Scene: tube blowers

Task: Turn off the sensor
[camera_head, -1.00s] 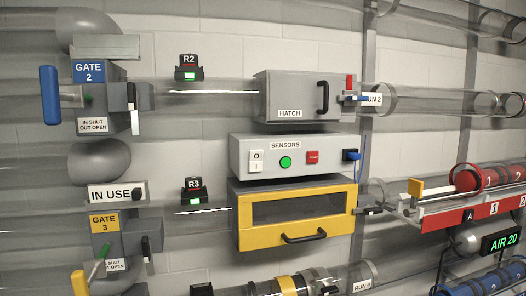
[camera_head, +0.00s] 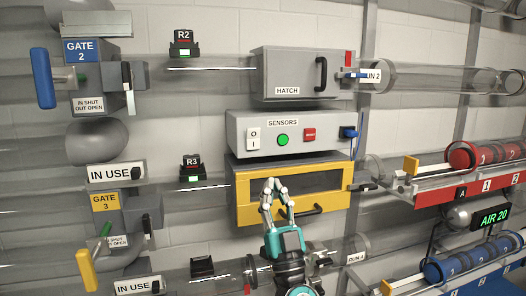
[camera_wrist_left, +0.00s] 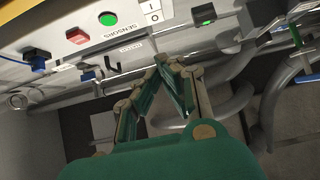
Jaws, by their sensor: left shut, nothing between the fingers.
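The grey sensor box (camera_head: 240,128), labelled SENSORS, is on the wall in the middle of the head view. It carries a white O/I rocker switch (camera_head: 254,138), a lit green round lamp (camera_head: 282,140) and a red button (camera_head: 309,134). In the left wrist view the switch (camera_wrist_left: 152,12), green lamp (camera_wrist_left: 108,18) and red button (camera_wrist_left: 77,35) appear upside down near the top. My left gripper (camera_head: 273,182) is shut and empty, fingertips up, below the sensor box and in front of the yellow-framed drawer. My right gripper is not in view.
The yellow drawer (camera_head: 240,208) with a dark handle is directly below the sensor box; the grey hatch (camera_head: 285,72) is above. A blue plug (camera_head: 347,133) with a cable is at the box's right. Readers R2 (camera_head: 183,42) and R3 (camera_head: 190,168) are left.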

